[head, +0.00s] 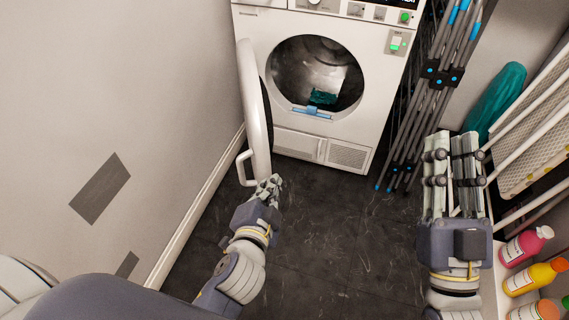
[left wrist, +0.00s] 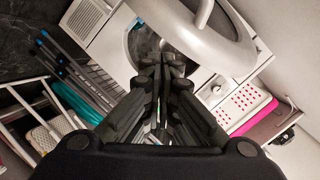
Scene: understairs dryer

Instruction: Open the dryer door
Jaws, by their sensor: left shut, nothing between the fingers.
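The white dryer (head: 285,40) stands at the back, its round opening uncovered. Its door (head: 254,115) is swung wide open to the left and shows nearly edge-on; its white rim also shows in the left wrist view (left wrist: 225,50). A white loop handle (head: 241,170) is on the door's lower left. My left gripper (head: 271,186) is shut and empty, just right of and below the handle, close to the door's lower edge; I cannot tell whether it touches. In the left wrist view its fingers point toward the door. My right gripper (head: 451,148) is open and empty, at the right.
A teal item (head: 322,96) lies inside the drum. A folded drying rack (head: 428,90) leans right of the dryer. A teal ironing board (head: 497,100) and bottles (head: 527,245) are farther right. A wall (head: 130,80) is close on the left. The dark floor (head: 325,220) between is clear.

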